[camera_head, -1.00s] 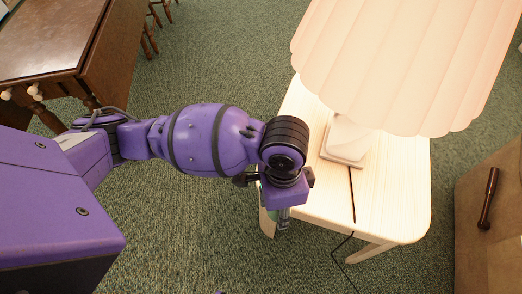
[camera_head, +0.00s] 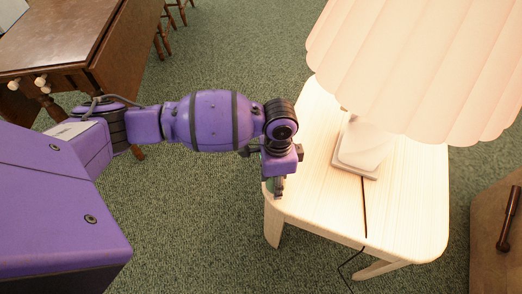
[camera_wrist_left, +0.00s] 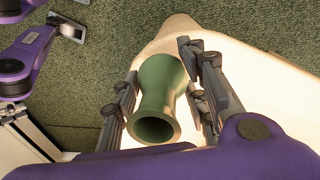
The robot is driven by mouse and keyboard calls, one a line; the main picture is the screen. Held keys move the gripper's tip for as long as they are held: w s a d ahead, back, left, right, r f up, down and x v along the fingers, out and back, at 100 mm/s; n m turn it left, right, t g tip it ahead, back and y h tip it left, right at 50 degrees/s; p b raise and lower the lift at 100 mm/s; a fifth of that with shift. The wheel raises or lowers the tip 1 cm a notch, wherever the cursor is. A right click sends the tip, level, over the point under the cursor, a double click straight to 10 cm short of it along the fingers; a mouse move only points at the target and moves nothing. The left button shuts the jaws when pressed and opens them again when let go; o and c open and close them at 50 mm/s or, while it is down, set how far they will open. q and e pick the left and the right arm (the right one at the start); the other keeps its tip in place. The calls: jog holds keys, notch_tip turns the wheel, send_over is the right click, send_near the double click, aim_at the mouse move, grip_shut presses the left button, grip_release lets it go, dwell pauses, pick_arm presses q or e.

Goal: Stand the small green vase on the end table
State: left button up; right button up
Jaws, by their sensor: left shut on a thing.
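The small green vase (camera_wrist_left: 160,95) is upright between the fingers of my left gripper (camera_wrist_left: 160,88) in the left wrist view, its open mouth facing the camera. The fingers are shut on it, one on each side.
A lamp (camera_head: 362,150) with a large pleated shade stands on the end table, its dark cord (camera_head: 364,205) running over the front edge. A dark wooden table (camera_head: 60,40) is at the upper left and a brown cabinet (camera_head: 490,235) at the right. The table's front left top is clear.

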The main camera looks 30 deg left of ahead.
pick_arm(q)
notch_tip(320, 180, down, 2)
jog(key=shift+f, duration=0.1)
pick_arm(e)
jog(key=shift+s+f, duration=0.1)
jog(key=shift+f, duration=0.2)
pick_arm(q)
jog(key=o, duration=1.1)
jog(key=shift+c, duration=0.2)
jog(key=shift+o, duration=0.9)
pick_arm(e)
jog(key=shift+w+r, duration=0.1)
jog(key=shift+w, duration=0.3)
pick_arm(q)
notch_tip(320, 180, up, 12)
jog(key=w+p, duration=0.1)
jog(key=p, duration=0.1)
jog(key=shift+a+p, duration=0.3)
jog(key=shift+p, duration=0.1)
pick_arm(e)
jog(key=shift+w+a+r, duration=0.1)
jog(key=shift+w+r, duration=0.05)
jog(key=shift+r, duration=0.5)
jog(key=shift+w+a+r, duration=0.1)
jog(key=shift+r, duration=0.5)
